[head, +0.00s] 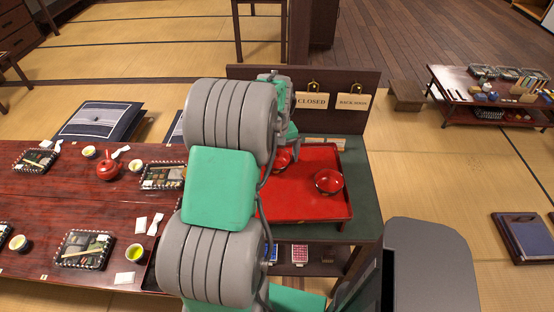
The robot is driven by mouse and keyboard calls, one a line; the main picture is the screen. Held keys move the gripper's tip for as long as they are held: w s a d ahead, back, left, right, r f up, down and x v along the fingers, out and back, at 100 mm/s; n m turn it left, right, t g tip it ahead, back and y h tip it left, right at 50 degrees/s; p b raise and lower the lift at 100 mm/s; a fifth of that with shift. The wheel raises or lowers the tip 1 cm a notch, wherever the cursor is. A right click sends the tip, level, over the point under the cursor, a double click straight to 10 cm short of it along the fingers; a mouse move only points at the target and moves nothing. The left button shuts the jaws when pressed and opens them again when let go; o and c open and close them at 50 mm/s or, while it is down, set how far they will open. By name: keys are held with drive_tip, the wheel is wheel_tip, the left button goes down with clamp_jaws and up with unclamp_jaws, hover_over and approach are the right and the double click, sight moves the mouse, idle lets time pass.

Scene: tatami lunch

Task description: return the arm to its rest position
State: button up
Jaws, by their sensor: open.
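My arm rises through the middle of the head view, with thick grey ribbed joints and green covers. Its upper end is bent, and a smaller grey and green part shows behind the top joint. The fingers of my gripper cannot be made out; my own arm hides that area. Behind the arm, a red tray stands on the dark green stand top (358,187). The red tray (305,212) holds a red bowl (329,182) on its right side. A second red bowl (283,158) is partly covered by my arm.
A dark red table (50,205) with trays, cups and a red teapot (107,170) lies left. A dark panel with CLOSED (312,101) and BACK SOON (351,102) signs stands behind the stand. A low table (450,92) is at right.

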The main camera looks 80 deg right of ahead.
drive_tip(key=shift+r+p, duration=1.6)
drive_tip(key=shift+r, duration=0.9)
